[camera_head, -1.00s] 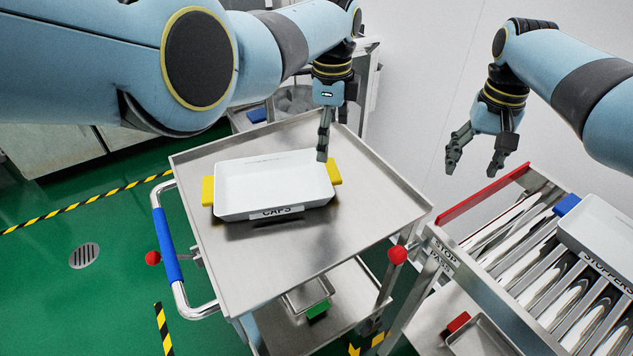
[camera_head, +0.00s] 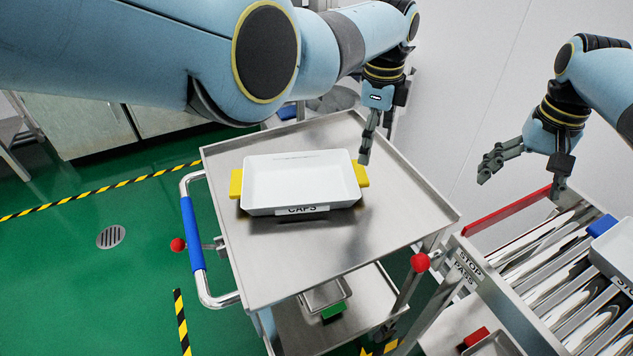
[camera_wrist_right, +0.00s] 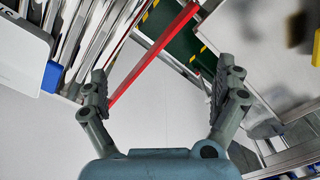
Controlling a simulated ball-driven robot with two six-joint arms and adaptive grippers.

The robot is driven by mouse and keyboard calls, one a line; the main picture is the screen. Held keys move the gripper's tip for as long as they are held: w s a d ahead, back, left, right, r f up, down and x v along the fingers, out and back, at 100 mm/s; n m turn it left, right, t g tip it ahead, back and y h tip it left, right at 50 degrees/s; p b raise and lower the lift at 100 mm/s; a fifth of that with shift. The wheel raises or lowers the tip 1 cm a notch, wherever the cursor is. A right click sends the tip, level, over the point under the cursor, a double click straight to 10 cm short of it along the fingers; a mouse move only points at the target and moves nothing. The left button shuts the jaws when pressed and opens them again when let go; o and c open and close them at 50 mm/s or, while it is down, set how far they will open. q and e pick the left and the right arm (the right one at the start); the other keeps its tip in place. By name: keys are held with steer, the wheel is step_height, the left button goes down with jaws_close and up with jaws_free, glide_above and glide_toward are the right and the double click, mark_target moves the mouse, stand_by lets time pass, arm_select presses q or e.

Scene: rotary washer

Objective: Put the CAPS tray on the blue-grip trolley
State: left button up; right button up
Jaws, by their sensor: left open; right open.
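The white CAPS tray (camera_head: 302,182) with yellow handles lies on the top shelf of the blue-grip trolley (camera_head: 300,255), whose blue grip (camera_head: 193,233) is on its left side. The tray sits toward the back of that shelf. My left gripper (camera_head: 366,150) is beside the tray's right yellow handle, close above it; whether it touches cannot be told. It is open. My right gripper (camera_head: 523,172) is open and empty, in the air right of the trolley; its spread fingers also show in the right wrist view (camera_wrist_right: 165,100).
A roller conveyor (camera_head: 545,275) with a red bar (camera_head: 497,212) and a STOP/PASS label stands at the right, carrying another white tray (camera_head: 615,250) with a blue handle. Red knobs (camera_head: 420,263) stand beside the trolley. Green floor is open at the left.

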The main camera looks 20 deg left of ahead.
step_height(320, 180, up, 12)
steer(key=a, duration=0.1)
stand_by(0.4)
steer(key=shift+w, duration=0.1)
